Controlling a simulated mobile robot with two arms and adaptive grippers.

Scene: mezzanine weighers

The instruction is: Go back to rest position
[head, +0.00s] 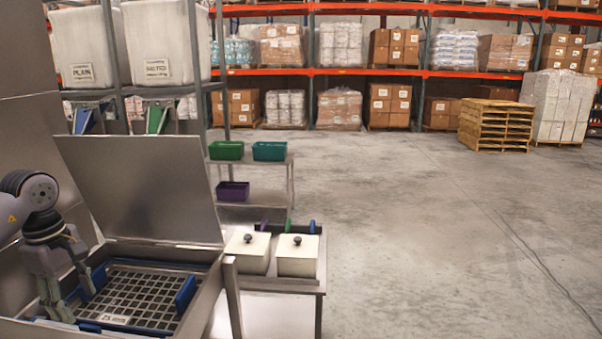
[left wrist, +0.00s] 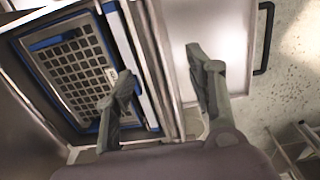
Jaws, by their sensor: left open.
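My left gripper (head: 77,300) is at the lower left of the head view, over the left side of an open steel bin with a dark grid screen (head: 135,297) in it. In the left wrist view my left gripper (left wrist: 160,68) has its two fingers spread apart with nothing between them. The grid screen (left wrist: 75,72) shows to the left of the fingers there, in a blue frame. My right gripper is in neither view.
The bin's steel lid (head: 145,185) stands raised behind the screen. A side table holds two lidded cream containers (head: 297,258). Behind are a small shelf with a green tray (head: 226,150) and a teal tray (head: 269,151).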

